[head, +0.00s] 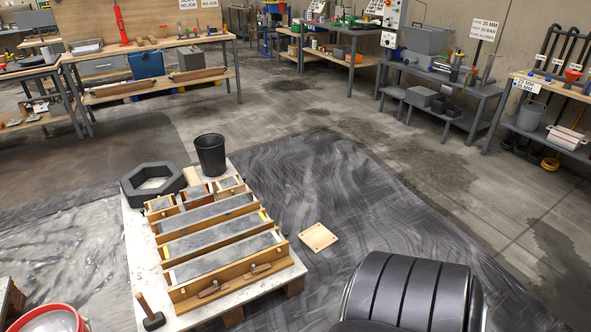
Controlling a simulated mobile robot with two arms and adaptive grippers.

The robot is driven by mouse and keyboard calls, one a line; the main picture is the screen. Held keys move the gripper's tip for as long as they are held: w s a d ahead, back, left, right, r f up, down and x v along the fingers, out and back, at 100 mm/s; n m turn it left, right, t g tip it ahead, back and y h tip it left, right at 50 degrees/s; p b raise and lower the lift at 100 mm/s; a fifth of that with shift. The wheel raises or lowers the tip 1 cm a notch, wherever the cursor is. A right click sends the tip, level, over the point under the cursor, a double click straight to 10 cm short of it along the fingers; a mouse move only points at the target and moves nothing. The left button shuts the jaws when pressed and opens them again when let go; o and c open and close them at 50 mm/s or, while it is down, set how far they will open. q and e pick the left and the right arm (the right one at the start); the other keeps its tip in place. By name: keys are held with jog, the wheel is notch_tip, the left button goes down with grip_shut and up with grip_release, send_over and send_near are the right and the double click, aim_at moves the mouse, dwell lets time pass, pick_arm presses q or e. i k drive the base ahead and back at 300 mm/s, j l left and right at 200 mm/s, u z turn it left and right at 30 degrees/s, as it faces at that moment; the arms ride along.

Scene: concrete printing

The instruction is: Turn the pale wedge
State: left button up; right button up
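No piece stands out clearly as the pale wedge. Two small brown wooden pieces, a left one (213,290) and a right one (261,269), lie against the front board of the timber mould (230,275). They look wedge-like, but their exact shape is too small to tell. A pale wooden piece (192,176) stands between the grey hexagonal ring and the black bucket; its shape is partly hidden. The mould's long bays hold grey material. Neither of my grippers is in view.
The mould rests on a pale board (145,262) with a black bucket (210,154), a grey hexagonal ring (153,184) and a mallet (150,313). A square wooden plate (318,237) lies on dark sheeting. A dark ribbed form (410,292) fills the lower right. Benches line the back.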

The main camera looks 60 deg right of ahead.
aim_at(254, 271)
jog(key=z, duration=1.5)
